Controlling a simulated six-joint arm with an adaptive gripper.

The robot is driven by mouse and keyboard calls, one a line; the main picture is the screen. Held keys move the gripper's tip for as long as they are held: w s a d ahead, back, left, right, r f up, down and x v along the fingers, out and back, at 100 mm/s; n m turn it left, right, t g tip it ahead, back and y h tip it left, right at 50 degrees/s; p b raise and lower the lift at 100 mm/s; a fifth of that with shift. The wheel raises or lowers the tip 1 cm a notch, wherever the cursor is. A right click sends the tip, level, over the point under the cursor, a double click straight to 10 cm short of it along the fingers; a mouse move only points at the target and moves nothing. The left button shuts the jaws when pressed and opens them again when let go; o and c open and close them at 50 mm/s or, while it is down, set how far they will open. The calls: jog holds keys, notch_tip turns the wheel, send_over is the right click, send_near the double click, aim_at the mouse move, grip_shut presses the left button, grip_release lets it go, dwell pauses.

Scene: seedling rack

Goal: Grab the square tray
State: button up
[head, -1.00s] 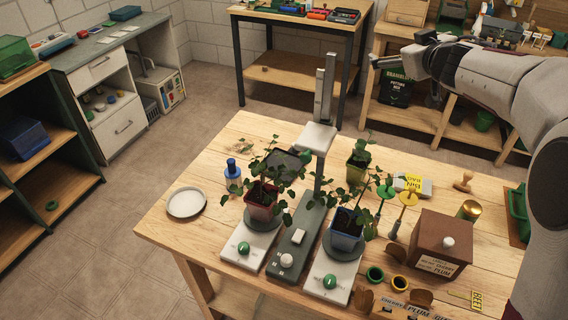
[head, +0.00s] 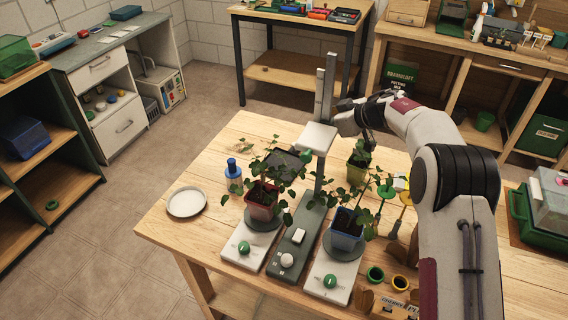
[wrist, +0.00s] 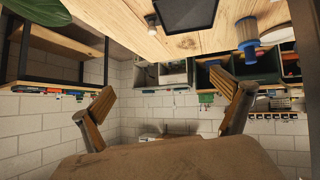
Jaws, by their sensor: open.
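A dark square tray (head: 287,163) lies on the wooden table, partly hidden behind the leaves of the plant in the red pot. A dark square shape, apparently the same tray (wrist: 188,12), shows at the top of the wrist view, cut off by the frame edge. My gripper (wrist: 168,100) is open and empty, its two fingers wide apart, with the tray beyond them. In the head view my arm reaches over the back of the table, right of the tray and apart from it; the fingertips there are hard to make out.
A red pot (head: 262,208), a blue pot (head: 346,238) and a grey post (head: 319,175) stand close in front and right of the tray. A blue bottle (head: 233,176) stands left of it. A round white saucer (head: 186,203) lies farther left, with bare table around it.

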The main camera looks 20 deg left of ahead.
aim_at(285, 167)
jog(key=s+f+g, duration=0.1)
jog(key=f, duration=0.2)
jog(key=s+a+f+g, duration=0.1)
jog(key=f, duration=0.2)
jog(key=s+f+n+g+h, duration=0.1)
jog(key=s+f, duration=0.1)
jog(key=f, duration=0.1)
jog(key=shift+a+f, duration=0.15)
jog(key=shift+f, duration=0.25)
jog(key=shift+a+f, duration=0.1)
jog(key=shift+x, duration=1.15)
jog(key=shift+a+f, duration=0.1)
jog(key=shift+x, duration=2.45)
jog(key=c, duration=1)
